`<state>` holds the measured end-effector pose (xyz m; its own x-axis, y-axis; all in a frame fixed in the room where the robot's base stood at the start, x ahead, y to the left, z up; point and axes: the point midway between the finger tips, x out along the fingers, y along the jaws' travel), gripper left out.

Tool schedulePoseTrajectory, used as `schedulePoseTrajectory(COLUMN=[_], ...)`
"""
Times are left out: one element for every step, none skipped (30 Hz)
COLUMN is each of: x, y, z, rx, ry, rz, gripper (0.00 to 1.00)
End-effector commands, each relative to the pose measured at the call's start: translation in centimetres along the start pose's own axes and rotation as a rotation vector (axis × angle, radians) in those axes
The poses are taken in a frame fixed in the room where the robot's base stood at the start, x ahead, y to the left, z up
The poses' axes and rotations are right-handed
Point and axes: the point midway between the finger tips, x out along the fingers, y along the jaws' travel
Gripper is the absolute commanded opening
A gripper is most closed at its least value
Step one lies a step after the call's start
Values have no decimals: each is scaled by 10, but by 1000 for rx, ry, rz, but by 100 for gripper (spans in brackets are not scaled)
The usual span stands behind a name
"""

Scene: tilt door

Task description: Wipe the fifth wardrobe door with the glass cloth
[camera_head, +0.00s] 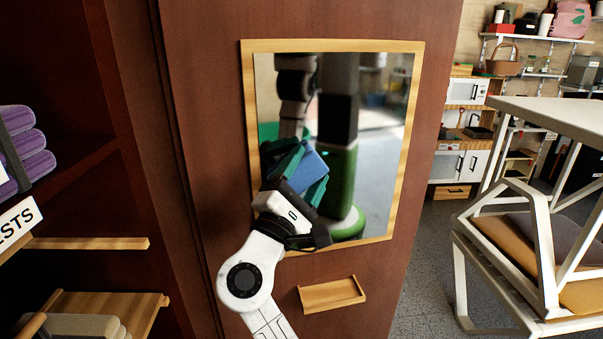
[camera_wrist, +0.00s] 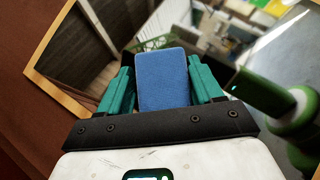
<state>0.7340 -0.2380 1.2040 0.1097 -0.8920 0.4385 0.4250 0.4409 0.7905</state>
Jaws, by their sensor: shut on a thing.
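The wardrobe door (camera_head: 205,75) is dark red-brown wood and fills the middle of the head view. A mirror (camera_head: 375,190) in a pale wooden frame is set in it. My gripper (camera_head: 302,170) is in front of the mirror's lower left part. It is shut on a blue cloth (camera_head: 312,171), which looks like a flat pad; the cloth also shows between the teal fingers in the wrist view (camera_wrist: 162,80). The cloth is close to the glass, but I cannot tell whether it touches. The mirror shows a reflection of my green base and arm.
Open shelves with purple rolled towels (camera_head: 28,150) and wooden slats (camera_head: 90,243) are at the left. A small wooden ledge (camera_head: 331,294) sticks out below the mirror. A white-framed table with stacked chairs (camera_head: 530,240) stands at the right. Grey floor (camera_head: 425,270) shows between.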

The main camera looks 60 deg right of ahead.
Motion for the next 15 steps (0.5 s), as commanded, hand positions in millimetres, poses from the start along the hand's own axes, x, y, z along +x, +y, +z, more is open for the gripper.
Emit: schedulePoseTrajectory(x=[3,4,6,7,8,10,12,13,15,16,17,17,18,18,19], y=[-2,-4,-6,-7,-9,-11,-12,-14,-16,-17,-18,-19,-19,-20,-20], z=[3,4,6,8,9,11,12,14,15,16,17,18,18,18,17], rx=[-1,-1,-1,-1,-1,-1,-1,-1,-1,-1,0,0,0,1,1], ry=[-1,0,-1,-1,-2,-2,-2,-2,-1,-1,-1,-1,-1,-1,-1], rz=[0,0,0,0,0,0,0,0,1,0,0,0,0,0,0], gripper=[35,35,35,35,35,35,35,35,35,35,35,35,35,35,35])
